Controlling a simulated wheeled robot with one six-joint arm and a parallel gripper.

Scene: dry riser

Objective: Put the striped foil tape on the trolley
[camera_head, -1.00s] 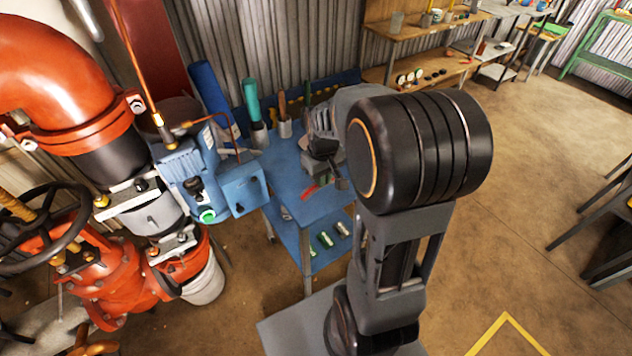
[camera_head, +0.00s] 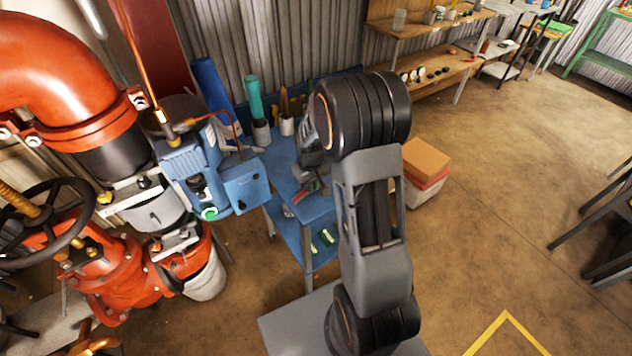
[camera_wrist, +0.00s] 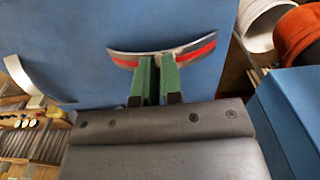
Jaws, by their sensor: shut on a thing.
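The striped foil tape (camera_wrist: 185,53), a curved silver piece with a red stripe, is between the green fingertips of my gripper (camera_wrist: 158,72) in the wrist view. My gripper is shut on it. The blue trolley (camera_head: 283,183) stands left of my arm in the head view. Its blue top (camera_wrist: 85,60) fills much of the wrist view behind the tape. In the head view my gripper is small and partly hidden by my arm, over the trolley top near a red patch. I cannot tell whether the tape touches the top.
Tools and a teal tube (camera_head: 253,97) stand at the trolley's back. A blue pump unit (camera_head: 240,183) and red pipework (camera_head: 55,75) are close on the left. An orange-topped box (camera_head: 426,160) stands right of my arm.

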